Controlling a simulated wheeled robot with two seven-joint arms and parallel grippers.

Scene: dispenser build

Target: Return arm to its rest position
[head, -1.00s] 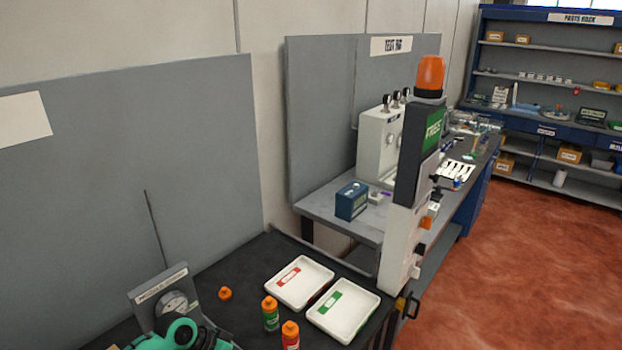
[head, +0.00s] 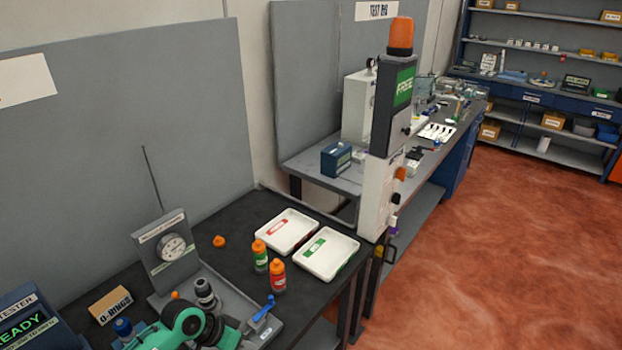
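A teal and black rounded part (head: 185,322) shows at the bottom edge of the head view, in front of the gauge stand. It looks like part of an arm of mine, but I cannot tell which arm. No gripper fingers can be made out, so neither gripper is visible. Part of the grey fixture and the bench behind the teal part is hidden.
The dark bench holds a gauge stand (head: 168,250), an O-rings box (head: 110,303), a tester (head: 38,318), an orange cap (head: 218,241), green (head: 260,258) and red (head: 277,277) bottles, and two white trays (head: 345,262). A signal post (head: 380,175) stands beyond. Red floor lies right.

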